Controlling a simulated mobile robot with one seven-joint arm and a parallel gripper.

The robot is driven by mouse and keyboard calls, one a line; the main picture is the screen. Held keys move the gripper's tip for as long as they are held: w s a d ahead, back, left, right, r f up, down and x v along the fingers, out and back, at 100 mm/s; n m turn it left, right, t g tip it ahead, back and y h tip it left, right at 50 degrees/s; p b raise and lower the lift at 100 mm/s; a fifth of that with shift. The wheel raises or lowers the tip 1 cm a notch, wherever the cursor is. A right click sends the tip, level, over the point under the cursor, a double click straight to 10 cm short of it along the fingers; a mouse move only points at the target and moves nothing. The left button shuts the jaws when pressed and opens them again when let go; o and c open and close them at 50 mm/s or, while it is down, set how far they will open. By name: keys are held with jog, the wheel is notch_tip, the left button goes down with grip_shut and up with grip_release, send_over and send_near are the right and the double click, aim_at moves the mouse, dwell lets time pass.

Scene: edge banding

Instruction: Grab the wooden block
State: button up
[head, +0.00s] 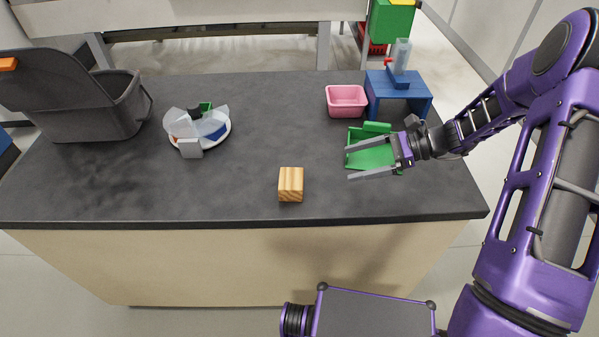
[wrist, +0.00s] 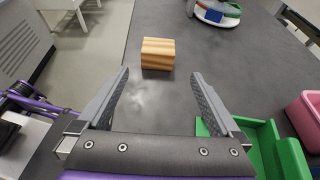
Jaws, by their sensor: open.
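The wooden block (head: 291,184) is light brown with stripes and lies on the dark worktop (head: 230,190) near its front edge, left of my gripper. My gripper (head: 348,164) is open and empty, with its two grey fingers pointing left toward the block from over the green tray. In the wrist view the block (wrist: 158,54) lies ahead of the fingertips, between their lines and apart from them. My open gripper (wrist: 160,78) fills the lower part of that view. The whole block is in sight.
A green tray (head: 370,157) lies under my gripper. A pink bin (head: 346,97) and a blue stand (head: 404,102) are behind it. A white round dish (head: 185,145) with coloured pieces and a grey lidded bin (head: 95,115) stand at left. The worktop around the block is clear.

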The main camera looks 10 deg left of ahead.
aim_at(296, 178)
jog(key=x, duration=1.1)
jog(key=shift+s+a, duration=0.25)
jog(key=shift+a, duration=0.1)
jog(key=x, duration=0.5)
jog(key=shift+s+a+f, duration=0.1)
jog(key=shift+a+f, duration=0.1)
jog(key=shift+f, duration=0.15)
jog(key=c, duration=1.1)
